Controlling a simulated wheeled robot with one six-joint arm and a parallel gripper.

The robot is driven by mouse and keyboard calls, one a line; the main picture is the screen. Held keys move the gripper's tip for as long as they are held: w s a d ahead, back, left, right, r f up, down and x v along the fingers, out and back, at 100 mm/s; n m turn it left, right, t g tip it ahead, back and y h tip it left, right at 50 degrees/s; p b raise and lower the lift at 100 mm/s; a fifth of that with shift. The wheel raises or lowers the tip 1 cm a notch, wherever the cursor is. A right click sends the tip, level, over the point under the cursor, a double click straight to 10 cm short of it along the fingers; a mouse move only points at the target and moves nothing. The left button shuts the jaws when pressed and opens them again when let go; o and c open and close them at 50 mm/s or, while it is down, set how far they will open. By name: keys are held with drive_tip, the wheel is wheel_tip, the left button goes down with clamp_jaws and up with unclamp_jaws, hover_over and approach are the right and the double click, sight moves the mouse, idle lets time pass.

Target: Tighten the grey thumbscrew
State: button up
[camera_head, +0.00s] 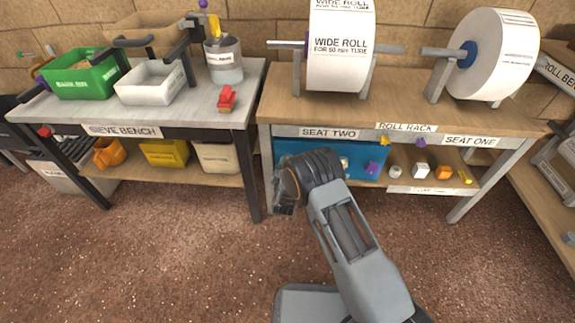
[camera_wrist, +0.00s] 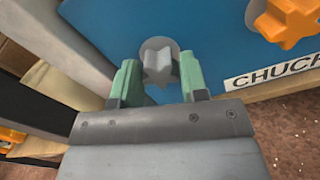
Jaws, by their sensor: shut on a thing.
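The grey thumbscrew (camera_wrist: 157,58) is a star-shaped knob on a round grey base, set in a blue panel (camera_wrist: 100,22) in the wrist view. My gripper (camera_wrist: 158,76) has its two green fingers on either side of the knob and is shut on it. The knob is still at the panel. In the head view my gripper (camera_head: 283,197) is in front of the left part of the blue panel (camera_head: 345,172), under the roll rack, and the thumbscrew is hidden there behind my arm.
An orange star knob (camera_wrist: 287,20) and a "CHUCK" label (camera_wrist: 262,78) are close on the right. A dark bench leg (camera_head: 251,175) stands left of my gripper. Small coloured parts (camera_head: 443,172) sit on the shelf to the right. The floor in front (camera_head: 150,260) is clear.

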drive_tip(key=m+b, duration=0.4)
drive_tip(key=m, duration=1.7)
drive_tip(key=o, duration=0.9)
drive_tip(key=shift+c, duration=0.2)
drive_tip(key=shift+s, duration=0.1)
drive_tip(key=shift+s+p, duration=0.45)
drive_tip(key=shift+s, duration=1.45)
